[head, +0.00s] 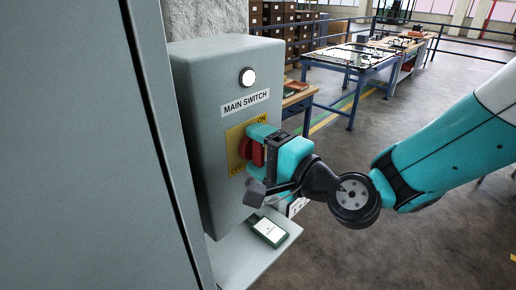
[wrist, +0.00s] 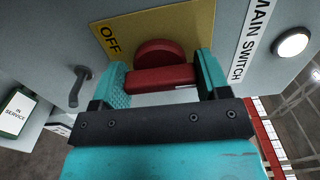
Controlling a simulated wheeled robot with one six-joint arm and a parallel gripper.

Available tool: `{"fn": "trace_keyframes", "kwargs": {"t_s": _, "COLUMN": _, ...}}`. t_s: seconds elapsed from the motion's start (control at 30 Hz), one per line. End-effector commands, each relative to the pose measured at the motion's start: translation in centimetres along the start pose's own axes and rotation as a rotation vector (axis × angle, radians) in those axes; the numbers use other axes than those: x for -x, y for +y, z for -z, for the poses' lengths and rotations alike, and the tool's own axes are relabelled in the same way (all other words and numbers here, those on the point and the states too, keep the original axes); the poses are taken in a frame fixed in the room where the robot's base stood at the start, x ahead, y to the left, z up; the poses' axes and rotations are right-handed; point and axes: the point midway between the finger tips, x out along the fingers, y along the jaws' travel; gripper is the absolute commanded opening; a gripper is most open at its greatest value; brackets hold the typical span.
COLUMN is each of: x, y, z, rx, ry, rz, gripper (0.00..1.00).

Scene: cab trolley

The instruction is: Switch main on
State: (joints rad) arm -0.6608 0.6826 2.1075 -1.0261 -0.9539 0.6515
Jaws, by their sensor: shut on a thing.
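The main switch is a red rotary handle (head: 246,149) on a yellow plate (head: 235,133) marked ON at upper right and OFF at lower left. The plate is on the front of a grey box (head: 210,90) labelled MAIN SWITCH. My gripper (head: 259,147) is shut on the red handle. In the wrist view, the red handle (wrist: 160,78) spans between my two teal fingers (wrist: 162,82), with its round red base behind. The OFF mark shows there; ON is hidden. I cannot tell which mark the handle points to. A round lamp (head: 247,77) above the label looks bright white.
A shelf (head: 232,252) below the box holds a green-framed card (head: 269,231), reading IN SERVICE in the wrist view. A dark hook (wrist: 79,86) sticks out beside the plate. A large grey cabinet (head: 80,150) stands at left. A blue-legged workbench (head: 352,58) is behind; open floor lies right.

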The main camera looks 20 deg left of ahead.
Motion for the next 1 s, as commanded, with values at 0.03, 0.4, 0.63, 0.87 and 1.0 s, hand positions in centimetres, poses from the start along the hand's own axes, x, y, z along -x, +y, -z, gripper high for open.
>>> {"fn": "trace_keyframes", "kwargs": {"t_s": 0.03, "x": 0.0, "y": -0.14, "z": 0.26, "rx": -0.002, "ry": 0.007, "rz": 0.005, "gripper": 0.46}}
{"fn": "trace_keyframes", "kwargs": {"t_s": 0.4, "x": 0.0, "y": -0.12, "z": 0.21, "rx": -0.002, "ry": 0.005, "rz": 0.004, "gripper": 0.88}}
{"fn": "trace_keyframes", "kwargs": {"t_s": 0.63, "x": -0.03, "y": -0.05, "z": 0.05, "rx": -0.002, "ry": 0.002, "rz": 0.002, "gripper": 0.95}}
{"fn": "trace_keyframes", "kwargs": {"t_s": 0.87, "x": 0.03, "y": 0.01, "z": 0.02, "rx": -0.002, "ry": 0.001, "rz": 0.001, "gripper": 0.95}}
{"fn": "trace_keyframes", "kwargs": {"t_s": 1.0, "x": 0.94, "y": 0.31, "z": 0.11, "rx": -0.003, "ry": 0.003, "rz": 0.0, "gripper": 0.95}}
